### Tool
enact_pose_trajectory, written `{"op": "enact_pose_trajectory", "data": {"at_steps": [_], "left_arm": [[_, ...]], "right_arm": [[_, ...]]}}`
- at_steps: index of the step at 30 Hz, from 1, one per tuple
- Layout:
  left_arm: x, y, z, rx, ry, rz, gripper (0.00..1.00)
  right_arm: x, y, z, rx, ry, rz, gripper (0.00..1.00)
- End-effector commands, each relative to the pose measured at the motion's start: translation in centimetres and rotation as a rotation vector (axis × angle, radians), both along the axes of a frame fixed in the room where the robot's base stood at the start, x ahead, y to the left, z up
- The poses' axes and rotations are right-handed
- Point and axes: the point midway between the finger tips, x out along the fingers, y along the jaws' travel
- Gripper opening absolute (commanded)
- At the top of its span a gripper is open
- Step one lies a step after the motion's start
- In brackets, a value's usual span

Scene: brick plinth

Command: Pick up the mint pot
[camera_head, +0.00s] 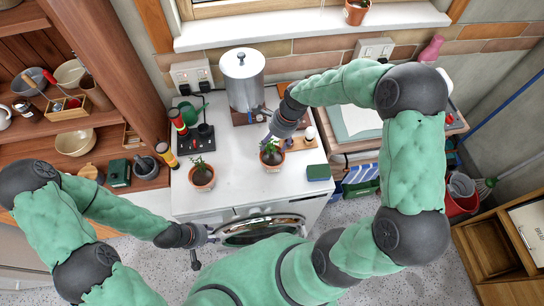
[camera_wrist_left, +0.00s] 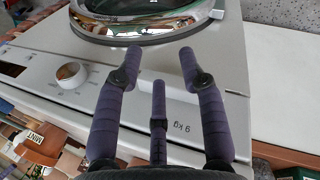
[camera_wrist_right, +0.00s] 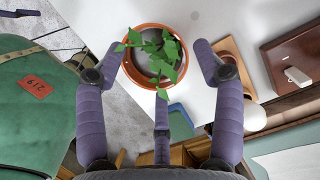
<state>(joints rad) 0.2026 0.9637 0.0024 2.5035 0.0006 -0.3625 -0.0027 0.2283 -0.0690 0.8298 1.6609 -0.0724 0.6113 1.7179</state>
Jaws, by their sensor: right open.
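A terracotta pot with a broad-leaved green plant (camera_head: 272,158) stands on the white worktop; I take it for the mint pot, though no label on it shows. In the right wrist view the pot (camera_wrist_right: 158,62) is upright between the spread fingers. My right gripper (camera_head: 268,140) is open at this pot, with nothing gripped; whether a finger touches the rim I cannot tell. A second terracotta pot (camera_head: 202,176) with a sparser plant stands further left. My left gripper (camera_head: 208,238) is open and empty, by the washing machine's front; it also shows in the left wrist view (camera_wrist_left: 160,54).
A metal urn (camera_head: 243,80) stands behind the pots. Pepper-mill-like items (camera_head: 178,122) and a dark tray are at left. A small wooden board with little jars (camera_head: 302,138) and a green sponge (camera_head: 318,172) are close right of the pot. Worktop between the two pots is clear.

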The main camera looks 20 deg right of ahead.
Motion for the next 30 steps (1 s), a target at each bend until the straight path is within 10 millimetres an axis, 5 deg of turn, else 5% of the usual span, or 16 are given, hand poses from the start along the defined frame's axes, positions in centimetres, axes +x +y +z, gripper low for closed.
{"op": "enact_pose_trajectory", "data": {"at_steps": [4,11,19,30], "left_arm": [[0.0,0.0,-0.4,0.0,0.0,0.0,0.4],[0.0,0.0,-0.3,0.0,0.0,0.0,0.4],[0.0,0.0,-0.3,0.0,0.0,0.0,0.4],[0.0,0.0,-0.3,0.0,0.0,0.0,0.4]], "right_arm": [[0.2,0.5,-1.8,0.0,0.001,0.0,0.69],[0.2,0.5,-1.9,0.0,0.0,0.0,0.69],[0.2,0.5,-1.9,0.0,0.0,0.0,0.0],[0.3,0.5,-1.6,-0.001,-0.002,-0.001,0.0]]}}
